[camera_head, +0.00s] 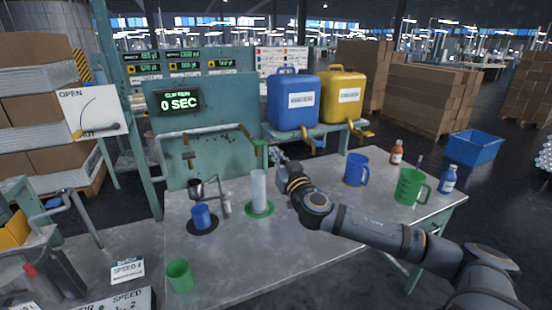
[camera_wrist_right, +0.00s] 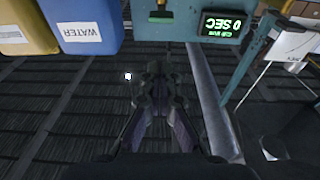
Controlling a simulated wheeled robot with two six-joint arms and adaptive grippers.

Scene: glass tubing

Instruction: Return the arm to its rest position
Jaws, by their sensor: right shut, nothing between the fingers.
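My right arm (camera_head: 375,232) reaches in from the lower right of the head view and across the workbench (camera_head: 300,240). My right gripper (camera_head: 279,156) is at its far end, near the back of the bench, just right of a clear upright cylinder (camera_head: 259,187) on a green disc. In the right wrist view the gripper (camera_wrist_right: 154,75) points away from the camera, its fingers together and nothing held between them. My left gripper is not in view.
A blue jug (camera_head: 293,103) and a yellow jug (camera_head: 342,98) stand on a raised shelf behind the gripper. A blue cup (camera_head: 202,217) and a green cup (camera_head: 179,275) are at left. A blue mug (camera_head: 355,169), a green mug (camera_head: 409,187) and small bottles stand at right.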

